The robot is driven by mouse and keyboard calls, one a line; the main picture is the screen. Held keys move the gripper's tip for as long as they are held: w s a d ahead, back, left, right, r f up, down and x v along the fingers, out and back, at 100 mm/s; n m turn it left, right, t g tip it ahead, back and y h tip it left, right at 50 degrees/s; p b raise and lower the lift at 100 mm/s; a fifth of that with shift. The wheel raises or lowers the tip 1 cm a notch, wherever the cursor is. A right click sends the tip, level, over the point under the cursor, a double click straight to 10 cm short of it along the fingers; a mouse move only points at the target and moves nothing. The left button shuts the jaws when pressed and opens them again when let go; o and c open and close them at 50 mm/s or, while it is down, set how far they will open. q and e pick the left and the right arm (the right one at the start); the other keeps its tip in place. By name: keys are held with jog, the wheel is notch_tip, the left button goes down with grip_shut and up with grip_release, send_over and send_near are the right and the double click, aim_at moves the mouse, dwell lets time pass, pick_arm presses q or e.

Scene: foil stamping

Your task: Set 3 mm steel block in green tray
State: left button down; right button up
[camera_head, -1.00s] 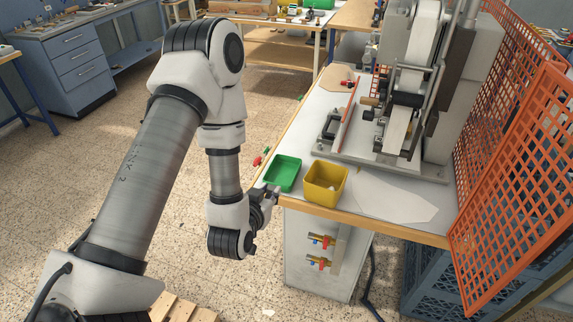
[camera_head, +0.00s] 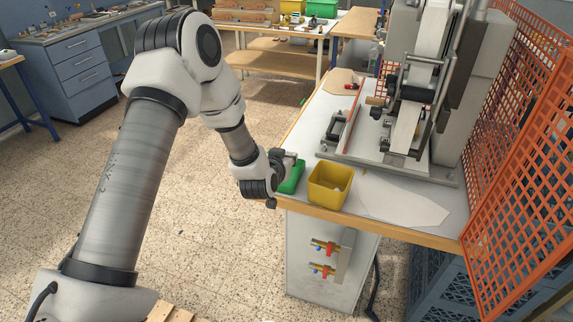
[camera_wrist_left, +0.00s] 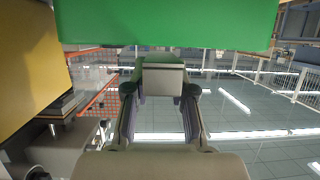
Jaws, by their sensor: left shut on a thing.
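My left gripper (camera_head: 288,160) is at the green tray (camera_head: 292,181) on the near left corner of the bench and covers part of it. In the left wrist view its two fingers (camera_wrist_left: 162,90) are shut on a grey steel block (camera_wrist_left: 163,78), whose flat face shows between the fingertips. The green tray (camera_wrist_left: 165,25) fills the top of that view, close to the block. I cannot tell whether the block touches the tray. The tray's inside is mostly hidden by my gripper in the head view. My right gripper is not in view.
A yellow bin (camera_head: 330,186) stands right beside the green tray; it also fills the left of the wrist view (camera_wrist_left: 30,60). A stamping press (camera_head: 408,110) stands behind. A pale sheet (camera_head: 405,200) lies on the bench to the right. An orange mesh guard (camera_head: 520,150) closes the right side.

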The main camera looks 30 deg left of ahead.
pick_arm(q)
notch_tip(320, 180, down, 3)
jog(key=shift+s+d+p, duration=0.1)
jog(key=shift+s+p, duration=0.05)
jog(key=shift+p, duration=0.3)
jog(key=shift+f, duration=0.25)
jog(key=shift+f+b, duration=0.2)
jog(key=shift+b, duration=0.1)
jog(key=c, duration=1.2)
grip_release()
jog(key=shift+r, duration=0.1)
jog(key=shift+c, duration=0.2)
